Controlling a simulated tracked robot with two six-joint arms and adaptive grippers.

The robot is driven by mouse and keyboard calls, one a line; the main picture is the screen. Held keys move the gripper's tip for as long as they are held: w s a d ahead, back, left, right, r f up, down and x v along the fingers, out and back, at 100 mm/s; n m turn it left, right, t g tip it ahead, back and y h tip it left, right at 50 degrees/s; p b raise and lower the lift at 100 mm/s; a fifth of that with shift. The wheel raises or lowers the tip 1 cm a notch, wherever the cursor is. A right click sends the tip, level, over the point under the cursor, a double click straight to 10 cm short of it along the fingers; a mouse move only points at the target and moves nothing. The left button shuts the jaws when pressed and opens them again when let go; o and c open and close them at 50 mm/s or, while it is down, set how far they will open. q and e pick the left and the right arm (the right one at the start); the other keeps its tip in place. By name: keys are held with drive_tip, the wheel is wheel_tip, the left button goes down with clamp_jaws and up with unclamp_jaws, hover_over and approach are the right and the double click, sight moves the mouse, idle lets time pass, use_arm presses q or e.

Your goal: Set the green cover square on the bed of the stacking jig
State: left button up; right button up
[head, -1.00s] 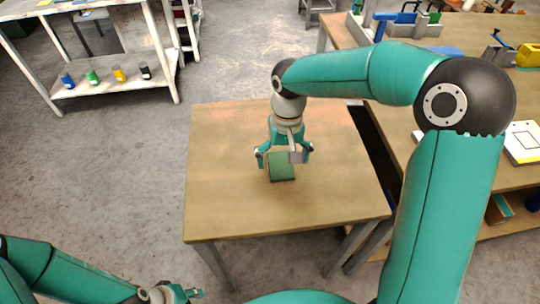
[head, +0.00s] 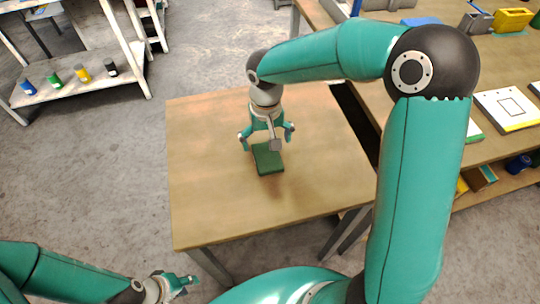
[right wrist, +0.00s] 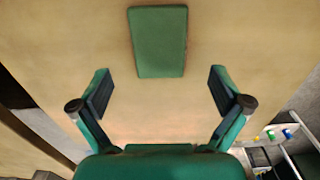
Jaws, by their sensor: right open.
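The green cover (head: 268,160) is a flat rectangular plate lying on the wooden table in front of me. In the right wrist view the cover (right wrist: 159,41) lies beyond the fingertips, its long side running away from the gripper. My right gripper (head: 267,138) is open and empty above the table, at the cover's far end in the head view; its fingers (right wrist: 159,73) are spread wider than the cover. My left gripper (head: 185,281) is low at the bottom left, clear of the table; its finger opening is unclear. I cannot tell for certain which object is the stacking jig.
The table (head: 215,205) is otherwise clear. A right-hand bench (head: 430,165) carries a white board with a black square outline (head: 508,108), a yellow block (head: 513,18) and a grey holder (head: 475,22). A left shelf (head: 75,85) holds several small coloured containers. My right arm hides part of the bench.

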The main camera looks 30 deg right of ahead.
sight(268, 156)
drive_tip(key=shift+s+f+p, duration=0.1)
drive_tip(key=shift+f+p, duration=0.3)
drive_tip(key=shift+f, duration=2.45)
drive_tip(key=c, duration=1.3)
drive_tip(key=shift+r, duration=0.1)
drive_tip(key=shift+r, duration=0.1)
